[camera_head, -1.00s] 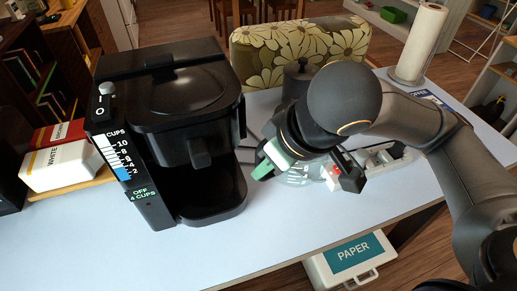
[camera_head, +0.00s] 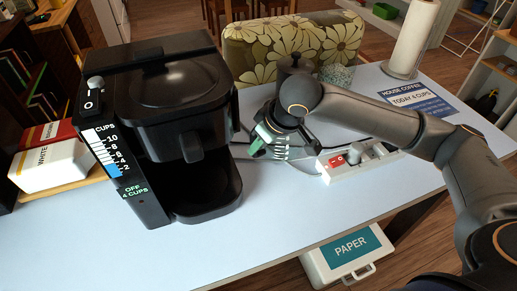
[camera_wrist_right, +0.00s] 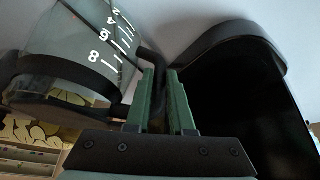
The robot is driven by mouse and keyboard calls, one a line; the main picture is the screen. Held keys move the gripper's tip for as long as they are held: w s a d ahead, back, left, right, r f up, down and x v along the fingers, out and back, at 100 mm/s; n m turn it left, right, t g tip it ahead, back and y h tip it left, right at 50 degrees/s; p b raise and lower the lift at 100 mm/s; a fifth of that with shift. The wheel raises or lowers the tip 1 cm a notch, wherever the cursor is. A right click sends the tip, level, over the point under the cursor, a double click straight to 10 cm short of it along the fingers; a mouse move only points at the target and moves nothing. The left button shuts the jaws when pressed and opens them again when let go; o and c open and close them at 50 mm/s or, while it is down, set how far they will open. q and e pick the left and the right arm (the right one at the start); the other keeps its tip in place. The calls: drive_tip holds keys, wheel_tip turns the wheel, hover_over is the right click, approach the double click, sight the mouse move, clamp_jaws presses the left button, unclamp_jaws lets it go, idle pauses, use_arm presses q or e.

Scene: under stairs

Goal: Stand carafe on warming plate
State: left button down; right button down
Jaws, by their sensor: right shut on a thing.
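The black coffee maker (camera_head: 165,110) stands at the left of the table. Its warming plate (camera_head: 208,203) at the base is bare, beneath the filter basket. The glass carafe (camera_head: 284,152), with white level marks, is right of the machine, mostly hidden behind my right gripper (camera_head: 262,142). In the right wrist view, the carafe (camera_wrist_right: 75,60) is at upper left, and the green fingers of my right gripper (camera_wrist_right: 163,90) are shut on its dark handle (camera_wrist_right: 150,62). Whether the carafe touches the table is unclear. My left gripper is not in view.
A white power strip (camera_head: 355,160) with a red switch lies right of the carafe. A house coffee card (camera_head: 420,100) and a paper-towel roll (camera_head: 415,38) are at back right. White and red boxes (camera_head: 50,165) stand left of the machine. The front table is clear.

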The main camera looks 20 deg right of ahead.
drive_tip(key=shift+f, duration=0.9)
drive_tip(key=c, duration=0.8)
unclamp_jaws()
